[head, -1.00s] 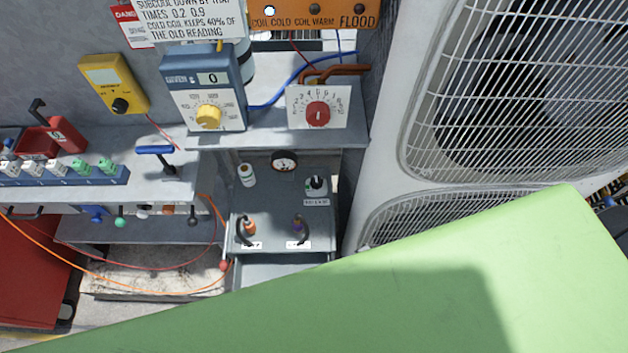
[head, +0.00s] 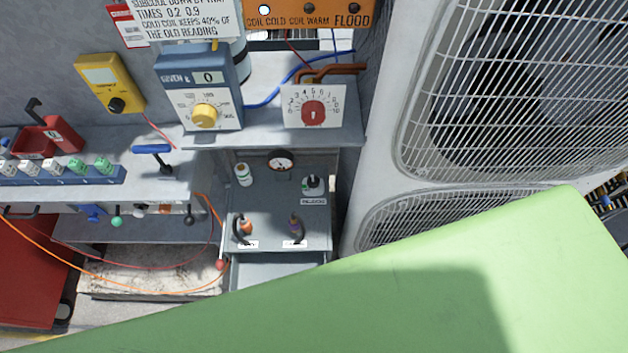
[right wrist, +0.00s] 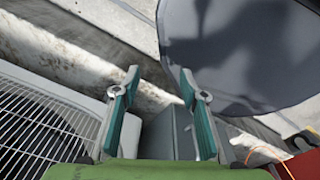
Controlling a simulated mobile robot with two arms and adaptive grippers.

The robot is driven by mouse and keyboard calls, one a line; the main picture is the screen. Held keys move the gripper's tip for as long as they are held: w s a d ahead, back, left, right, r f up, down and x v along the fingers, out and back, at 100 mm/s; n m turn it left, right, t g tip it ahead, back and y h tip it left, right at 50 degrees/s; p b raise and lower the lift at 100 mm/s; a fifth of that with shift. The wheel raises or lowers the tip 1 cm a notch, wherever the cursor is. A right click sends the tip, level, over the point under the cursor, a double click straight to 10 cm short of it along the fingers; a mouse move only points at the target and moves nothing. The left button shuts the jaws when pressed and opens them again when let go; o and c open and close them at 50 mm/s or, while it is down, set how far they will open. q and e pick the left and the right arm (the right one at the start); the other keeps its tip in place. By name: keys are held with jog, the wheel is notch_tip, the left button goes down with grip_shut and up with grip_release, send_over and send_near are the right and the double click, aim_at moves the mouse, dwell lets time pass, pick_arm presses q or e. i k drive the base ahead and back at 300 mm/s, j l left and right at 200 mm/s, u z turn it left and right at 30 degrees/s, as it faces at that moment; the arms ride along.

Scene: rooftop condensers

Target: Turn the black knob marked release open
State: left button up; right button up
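The black knob (head: 313,182) sits on a pale mount on the grey lower panel, just above a small white label (head: 313,201). The label is too small to read surely. The knob is in plain sight in the head view, with no gripper near it. My right gripper (right wrist: 160,84) shows in the right wrist view, its teal-padded fingers apart with nothing between them. It does not show in the head view. My left gripper is in neither view.
A shelf (head: 270,135) with a red-knob dial (head: 313,113) and a blue meter (head: 200,90) overhangs the panel. A gauge (head: 281,161) and a bottle (head: 243,174) are left of the knob. A condenser (head: 372,170) stands right. A green surface, probably my arm, covers the lower right.

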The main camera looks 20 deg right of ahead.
aim_at(313, 182)
jog(key=k+l+z, duration=0.1)
jog(key=l, duration=0.25)
jog(key=k+l, duration=0.2)
jog(key=l, duration=0.15)
jog(key=k+l+z, duration=0.15)
jog(key=l, duration=0.25)
